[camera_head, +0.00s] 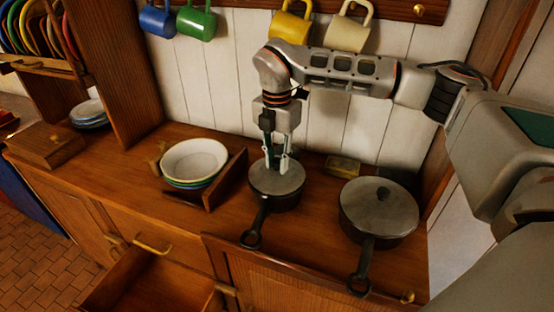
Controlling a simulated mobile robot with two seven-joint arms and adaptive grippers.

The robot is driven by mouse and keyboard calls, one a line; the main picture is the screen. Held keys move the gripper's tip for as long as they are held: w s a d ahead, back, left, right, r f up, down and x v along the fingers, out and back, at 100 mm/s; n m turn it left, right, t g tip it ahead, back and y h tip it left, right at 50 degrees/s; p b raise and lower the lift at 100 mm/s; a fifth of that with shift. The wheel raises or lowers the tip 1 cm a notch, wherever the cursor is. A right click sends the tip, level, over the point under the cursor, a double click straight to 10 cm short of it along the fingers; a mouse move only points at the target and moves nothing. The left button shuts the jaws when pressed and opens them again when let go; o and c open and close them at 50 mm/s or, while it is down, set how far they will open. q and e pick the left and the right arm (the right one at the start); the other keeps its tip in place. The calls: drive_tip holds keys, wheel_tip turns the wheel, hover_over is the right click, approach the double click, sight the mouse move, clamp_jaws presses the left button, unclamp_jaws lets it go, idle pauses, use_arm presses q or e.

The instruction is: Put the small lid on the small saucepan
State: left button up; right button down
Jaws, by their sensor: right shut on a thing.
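The small saucepan (286,203) stands on the wooden counter, its dark handle pointing toward the front. The small grey lid (289,184) is level over the saucepan's mouth; I cannot tell whether it rests on the rim or is just above it. My right gripper (277,167) points straight down over the lid's middle. Its fingers are shut on the lid's knob, which they mostly hide. My left gripper is not in view.
A larger lidded pan (365,213) stands to the right, handle toward the front. A wooden rack with stacked bowls (196,158) is at the left. Mugs (290,27) hang above, near my right arm. A drawer (150,285) is open below the counter (225,222).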

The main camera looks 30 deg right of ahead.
drive_tip(key=shift+f, duration=0.35)
idle(0.5)
drive_tip(key=c, duration=1.7)
unclamp_jaws()
drive_tip(key=shift+r+p, duration=0.65)
drive_tip(key=shift+r, duration=2.85)
